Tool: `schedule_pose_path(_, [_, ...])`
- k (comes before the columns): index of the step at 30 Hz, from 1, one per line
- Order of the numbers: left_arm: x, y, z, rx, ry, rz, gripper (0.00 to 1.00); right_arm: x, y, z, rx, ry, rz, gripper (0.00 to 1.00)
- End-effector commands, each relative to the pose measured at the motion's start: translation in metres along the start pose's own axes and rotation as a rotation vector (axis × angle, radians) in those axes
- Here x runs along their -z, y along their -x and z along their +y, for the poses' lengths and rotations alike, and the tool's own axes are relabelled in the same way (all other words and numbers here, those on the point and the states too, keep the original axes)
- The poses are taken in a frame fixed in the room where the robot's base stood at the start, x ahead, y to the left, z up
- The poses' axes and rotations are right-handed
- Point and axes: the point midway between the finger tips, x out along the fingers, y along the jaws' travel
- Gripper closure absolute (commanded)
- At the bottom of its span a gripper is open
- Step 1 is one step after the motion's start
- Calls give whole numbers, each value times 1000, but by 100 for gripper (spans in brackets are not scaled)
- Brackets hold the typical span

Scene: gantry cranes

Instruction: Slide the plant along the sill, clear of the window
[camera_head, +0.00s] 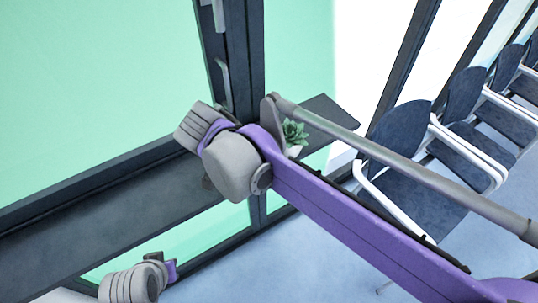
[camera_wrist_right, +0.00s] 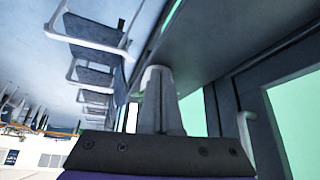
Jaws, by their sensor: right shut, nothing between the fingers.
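The plant (camera_head: 294,132), a green succulent in a white pot, stands on the dark sill (camera_head: 110,222), right of the window's dark upright frame. My right arm partly covers its pot. The window (camera_head: 100,80) has a pale green pane and a handle (camera_head: 225,82). My right wrist is over the sill, left of the plant; its fingers are hidden in the head view. In the right wrist view my right gripper (camera_wrist_right: 158,76) is shut and empty, near the sill (camera_wrist_right: 235,35). A little green shows behind the fingers, too obscured to identify. Only part of my left arm shows, lower left; its fingers are out of sight.
A row of dark chairs with white frames (camera_head: 408,185) stands at the right, near the sill's right end. The sill left of my right wrist looks bare. A window handle (camera_wrist_right: 246,130) shows right of the gripper in the wrist view.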

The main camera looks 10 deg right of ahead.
Motion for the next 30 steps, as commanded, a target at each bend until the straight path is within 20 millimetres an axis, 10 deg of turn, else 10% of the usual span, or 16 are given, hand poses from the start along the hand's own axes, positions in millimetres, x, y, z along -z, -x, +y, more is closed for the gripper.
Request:
schedule_pose_path(13, [-5,-6,1,-2,-3,-4,100,0,-93,1,-2,-1,-1,100])
schedule_pose_path(30, [0,-1,1,-2,-4,-1,100,34,-109,1,2,2,-3,100])
